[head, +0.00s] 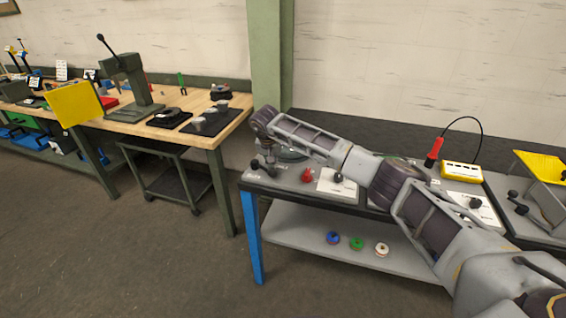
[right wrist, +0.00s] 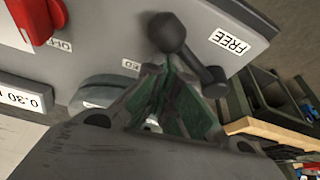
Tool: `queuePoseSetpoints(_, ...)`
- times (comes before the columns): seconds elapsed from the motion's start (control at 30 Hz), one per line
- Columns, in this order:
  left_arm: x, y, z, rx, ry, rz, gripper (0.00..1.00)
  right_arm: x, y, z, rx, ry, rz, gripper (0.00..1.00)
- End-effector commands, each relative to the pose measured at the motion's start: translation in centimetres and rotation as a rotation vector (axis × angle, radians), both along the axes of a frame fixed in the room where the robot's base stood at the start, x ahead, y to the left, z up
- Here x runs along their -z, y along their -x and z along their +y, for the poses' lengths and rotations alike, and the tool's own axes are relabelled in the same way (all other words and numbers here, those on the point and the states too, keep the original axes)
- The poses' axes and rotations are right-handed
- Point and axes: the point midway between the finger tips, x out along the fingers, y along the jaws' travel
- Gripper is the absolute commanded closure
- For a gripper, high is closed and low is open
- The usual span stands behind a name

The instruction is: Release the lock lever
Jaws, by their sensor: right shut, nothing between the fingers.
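The lock lever (right wrist: 190,55) is a dark rod with a round black knob in the right wrist view. It stands on a grey panel between a label reading FREE (right wrist: 230,41) and a partly hidden label ending in "ED" (right wrist: 131,65). In the head view its black knob (head: 255,164) shows at the left end of the grey bench. My right gripper (right wrist: 168,75) is shut and empty, its fingertips close beside the lever; I cannot tell whether they touch. In the head view the gripper (head: 269,170) points down at the bench. My left gripper is not in view.
A red handle (right wrist: 35,18) sits near an OFF label in the right wrist view. The grey bench (head: 283,187) also carries a red knob (head: 307,175), a white sheet and a yellow box (head: 461,171). A wooden workbench (head: 232,122) stands to the left across a floor gap.

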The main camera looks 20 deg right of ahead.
Motion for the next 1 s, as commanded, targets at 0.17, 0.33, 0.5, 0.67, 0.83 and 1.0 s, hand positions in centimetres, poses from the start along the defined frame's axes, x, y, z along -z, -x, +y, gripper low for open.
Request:
queuePoseSetpoints(0.17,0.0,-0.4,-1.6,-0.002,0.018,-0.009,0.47,-0.1,0.0,1.3,0.045,0.001,0.001,1.0)
queuePoseSetpoints(0.33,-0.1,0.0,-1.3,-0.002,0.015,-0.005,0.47,-0.1,0.3,1.7,0.1,0.001,-0.001,1.0)
queuePoseSetpoints(0.5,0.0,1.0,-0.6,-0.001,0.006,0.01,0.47,-0.1,0.7,2.1,0.128,0.002,-0.001,1.0)
queuePoseSetpoints(0.67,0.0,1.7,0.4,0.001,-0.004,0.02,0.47,-0.1,0.9,2.4,0.132,0.001,-0.001,1.0)
queuePoseSetpoints(0.83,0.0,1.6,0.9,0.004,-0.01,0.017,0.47,0.0,1.0,2.5,0.131,0.002,-0.001,1.0)
queuePoseSetpoints(1.0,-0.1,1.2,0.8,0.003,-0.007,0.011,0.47,0.0,1.1,2.6,0.131,0.001,0.0,1.0)
